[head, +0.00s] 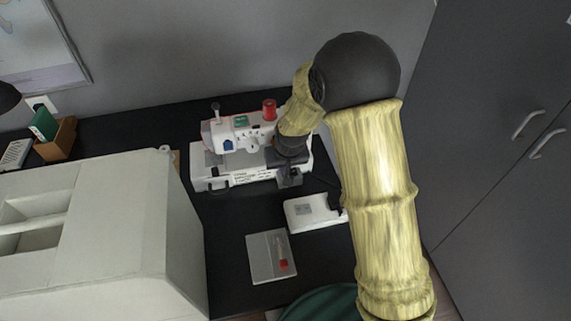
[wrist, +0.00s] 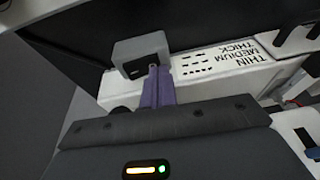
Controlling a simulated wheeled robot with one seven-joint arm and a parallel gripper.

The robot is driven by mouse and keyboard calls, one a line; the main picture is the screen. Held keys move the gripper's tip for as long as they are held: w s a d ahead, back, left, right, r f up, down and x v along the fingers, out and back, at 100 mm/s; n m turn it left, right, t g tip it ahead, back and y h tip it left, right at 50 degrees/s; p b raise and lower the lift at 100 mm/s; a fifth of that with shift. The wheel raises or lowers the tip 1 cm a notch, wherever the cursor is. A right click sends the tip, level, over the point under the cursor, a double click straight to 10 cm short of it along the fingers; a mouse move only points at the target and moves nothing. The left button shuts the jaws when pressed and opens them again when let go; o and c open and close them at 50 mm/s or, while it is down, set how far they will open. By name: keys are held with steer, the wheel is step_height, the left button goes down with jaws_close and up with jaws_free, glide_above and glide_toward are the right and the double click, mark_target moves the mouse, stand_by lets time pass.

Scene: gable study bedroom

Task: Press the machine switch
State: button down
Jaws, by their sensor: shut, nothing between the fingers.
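The white sewing machine (head: 225,133) stands on the black desktop, a red spool (head: 269,109) on top. In the wrist view its white base (wrist: 227,78) carries the printed words THIN, MEDIUM, THICK. A grey block with a dark rocker, which looks like the machine switch (wrist: 140,52), sits at the end of that base. My gripper (wrist: 155,70) is shut and empty, its purple fingertips right at the dark rocker. I cannot tell whether they touch it. In the head view my gripper (head: 289,181) is at the machine's right front, and my wrist hides the machine's right end.
A white box-like item (head: 312,212) and a grey flat case with a red mark (head: 262,262) lie in front of the machine. A large pale boxy object (head: 110,215) fills the left. Grey cupboard doors (head: 490,170) stand at right.

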steer(key=shift+d, duration=0.1)
steer(key=shift+w+d+r, duration=0.15)
steer(key=shift+w+d, duration=0.1)
steer(key=shift+d, duration=0.5)
steer(key=shift+r+p, duration=0.5)
steer(key=shift+p, duration=0.1)
steer(key=s+a+r+p, duration=0.1)
steer(key=s+r+p, duration=0.1)
steer(key=r, duration=1)
steer(key=shift+s+a+r+p, duration=0.2)
steer(key=shift+s+p, duration=0.1)
steer(key=shift+s, duration=0.4)
